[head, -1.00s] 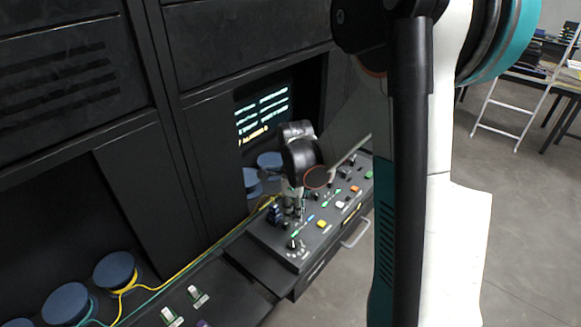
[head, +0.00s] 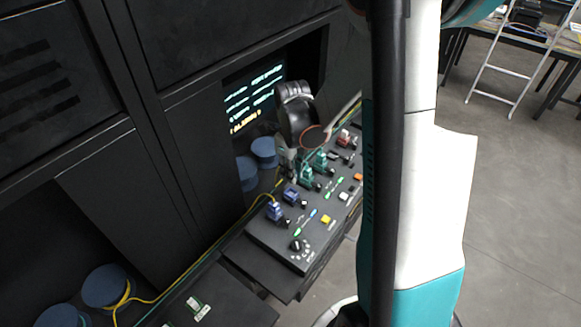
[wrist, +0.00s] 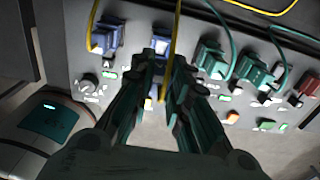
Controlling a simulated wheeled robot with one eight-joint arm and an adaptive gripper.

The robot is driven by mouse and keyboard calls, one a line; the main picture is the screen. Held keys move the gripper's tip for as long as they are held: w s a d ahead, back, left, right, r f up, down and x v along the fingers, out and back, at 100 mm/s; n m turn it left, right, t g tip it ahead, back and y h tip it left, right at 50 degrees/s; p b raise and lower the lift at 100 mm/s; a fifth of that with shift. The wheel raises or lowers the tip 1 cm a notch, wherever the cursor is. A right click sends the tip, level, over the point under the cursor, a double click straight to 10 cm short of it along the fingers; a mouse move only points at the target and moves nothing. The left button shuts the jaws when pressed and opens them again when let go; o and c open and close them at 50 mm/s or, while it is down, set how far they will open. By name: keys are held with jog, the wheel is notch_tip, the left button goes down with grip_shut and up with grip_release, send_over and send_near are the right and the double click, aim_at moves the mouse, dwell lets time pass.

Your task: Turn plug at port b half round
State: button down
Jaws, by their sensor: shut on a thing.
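My gripper (wrist: 163,68) is shut on a small plug, largely hidden between the fingers; a yellow cord (wrist: 177,22) runs to it. In the wrist view the fingertips overlap the lower edge of the second blue port (wrist: 160,45) from the left. In the head view my gripper (head: 287,163) appears above the panel, behind the second blue port (head: 292,196). I cannot tell which port is b, or how the held plug is turned. The first blue port (wrist: 106,38) has another yellow cord. Two green ports (wrist: 211,58) (wrist: 251,71) stand to the right.
The sloped panel (head: 262,236) carries a knob (head: 297,244), coloured buttons and a red port (head: 345,138) at its far end. A lit screen (head: 254,98) and blue spools (head: 106,286) stand behind. Green cords (wrist: 290,32) loop close to the right of my gripper.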

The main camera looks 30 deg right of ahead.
jog(key=shift+w+f+b, duration=0.2)
jog(key=shift+f+b, duration=0.2)
jog(key=shift+f, duration=0.45)
jog(key=shift+f+b, duration=1.15)
jog(key=shift+f, duration=0.85)
jog(key=shift+b, duration=0.5)
jog(key=shift+f+b, duration=0.5)
jog(key=c, duration=1.4)
grip_release()
jog(key=shift+c, duration=0.2)
notch_tip(320, 180, up, 12)
jog(key=shift+r, duration=0.1)
